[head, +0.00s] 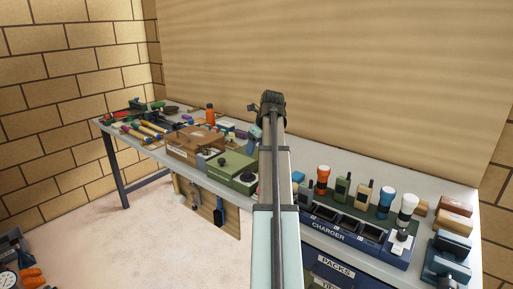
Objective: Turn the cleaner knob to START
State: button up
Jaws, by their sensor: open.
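A green box (229,171) with dark round knobs on its top stands on the bench, just left of my arm. One dark knob (248,178) is at its front right, close beside my arm in the picture. It may be the cleaner, but I can read no START mark or any knob setting from here. My arm rises through the middle of the view and hides part of the bench behind it.
The long grey bench (318,173) stands against a tan panel. A brown box (195,145) is left of the green one, with tools farther left. Right of my arm are a blue CHARGER unit (330,224), torches and radios. A PACKS bin (337,270) is below.

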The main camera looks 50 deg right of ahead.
aim_at(248, 171)
jog(key=n, duration=0.3)
jog(key=n+y, duration=0.1)
jog(key=n, duration=0.2)
jog(key=a+n+g, duration=0.1)
jog(key=n, duration=0.3)
jog(key=shift+s, duration=0.25)
jog(key=shift+r, duration=0.1)
jog(key=w+f+m, duration=0.2)
jog(key=f+m, duration=0.1)
jog(key=f, duration=0.1)
jog(key=w+d+f+m, duration=0.1)
jog(key=w+f+m, duration=0.1)
jog(key=f+m, duration=0.2)
jog(key=w+d+f+m+t, duration=0.1)
jog(key=f+m, duration=0.2)
jog(key=f, duration=0.2)
jog(key=shift+w+d+m+h, duration=0.1)
jog(key=shift+w+m+h, duration=0.3)
dwell(0.8)
jog(key=shift+c, duration=0.2)
